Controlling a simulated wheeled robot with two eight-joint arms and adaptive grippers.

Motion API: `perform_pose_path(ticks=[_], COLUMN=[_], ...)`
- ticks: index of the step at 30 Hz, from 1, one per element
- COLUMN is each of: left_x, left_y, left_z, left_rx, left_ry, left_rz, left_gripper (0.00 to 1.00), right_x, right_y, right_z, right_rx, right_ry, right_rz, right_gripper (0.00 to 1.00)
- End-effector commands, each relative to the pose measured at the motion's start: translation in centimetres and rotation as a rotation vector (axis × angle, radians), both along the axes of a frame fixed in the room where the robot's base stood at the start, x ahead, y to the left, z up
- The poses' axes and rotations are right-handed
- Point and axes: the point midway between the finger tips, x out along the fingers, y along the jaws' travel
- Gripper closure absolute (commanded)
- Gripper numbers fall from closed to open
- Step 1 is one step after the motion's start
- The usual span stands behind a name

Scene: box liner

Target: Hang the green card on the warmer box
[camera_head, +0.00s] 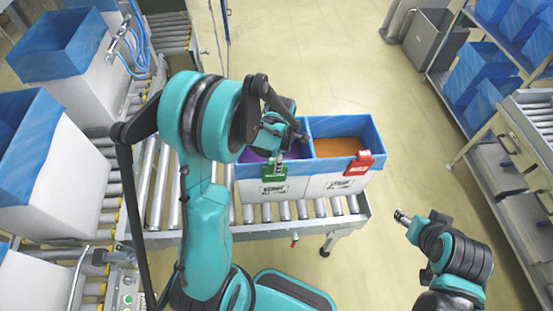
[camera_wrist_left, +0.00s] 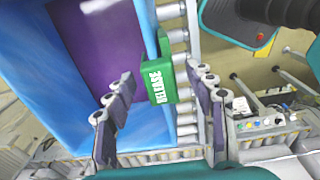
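A green card (camera_head: 275,171) with white lettering hangs over the front rim of the left box (camera_head: 248,171), which has a blue liner and purple contents. The right box (camera_head: 373,136) has a blue liner and orange contents. A red card (camera_head: 358,162) hangs on its front rim. My left gripper (camera_head: 287,151) is above the left box's front edge. In the left wrist view my left gripper (camera_wrist_left: 160,80) is open, its fingers on either side of the green card (camera_wrist_left: 156,83), apparently apart from it. My right gripper (camera_head: 402,216) is empty at the right; its finger opening is unclear.
Both boxes stand on a roller conveyor (camera_head: 289,211). Blue-lined boxes (camera_head: 30,150) stand at the left. A shelf with blue bins (camera_head: 484,95) and a drawer cabinet (camera_head: 515,135) are at the right. Floor is free between conveyor and shelf.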

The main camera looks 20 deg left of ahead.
Motion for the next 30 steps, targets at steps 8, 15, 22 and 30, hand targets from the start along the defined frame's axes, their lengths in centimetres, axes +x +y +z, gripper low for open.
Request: perform_pose_path(ticks=[8,15,22,30], left_x=[0.0,0.1,0.2,0.2], left_y=[-0.1,-0.3,-0.6,-0.6], left_z=[1.1,6.1,10.3,12.0], left_rx=[0.000,0.000,0.000,0.000], left_ry=[0.000,0.000,0.000,0.000], left_rz=[0.000,-0.001,-0.001,0.000], left_gripper=[0.46,0.46,0.46,0.46], right_x=[0.0,0.0,0.0,0.0], right_y=[0.0,0.0,0.0,0.0], right_z=[0.0,0.0,0.0,0.0], right_rx=[0.000,0.000,0.000,0.000], right_ry=[0.000,0.000,0.000,0.000], right_rz=[0.000,0.000,0.000,0.000], right_gripper=[0.45,0.45,0.45,0.45])
